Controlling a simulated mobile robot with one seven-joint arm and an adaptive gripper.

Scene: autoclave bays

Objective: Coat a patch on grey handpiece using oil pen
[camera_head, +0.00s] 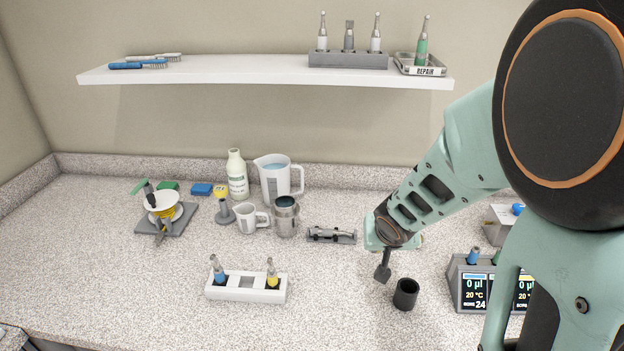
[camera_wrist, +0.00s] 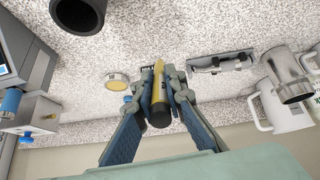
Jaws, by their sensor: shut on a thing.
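My gripper (camera_wrist: 160,88) is shut on a slim pen (camera_wrist: 159,80) with a yellow body and a black end, seemingly the oil pen. In the head view my gripper (camera_head: 383,268) hangs above the counter, just left of a black cup. A grey handpiece-like piece (camera_head: 325,233) lies flat in a low grey cradle (camera_head: 347,238), left of my gripper. It also shows in the wrist view (camera_wrist: 221,64), apart from the held pen. Its fine detail is too small to make out. Another grey handpiece (camera_head: 349,37) stands upright in the shelf rack.
The black cup (camera_head: 405,294) is open at the top. A white rack (camera_head: 246,294) holds a blue and a yellow pen, with a square between. A steel beaker (camera_head: 286,216), mug (camera_head: 250,219) and jug (camera_head: 276,182) stand behind. A display unit (camera_head: 470,290) is at right. Front centre is clear.

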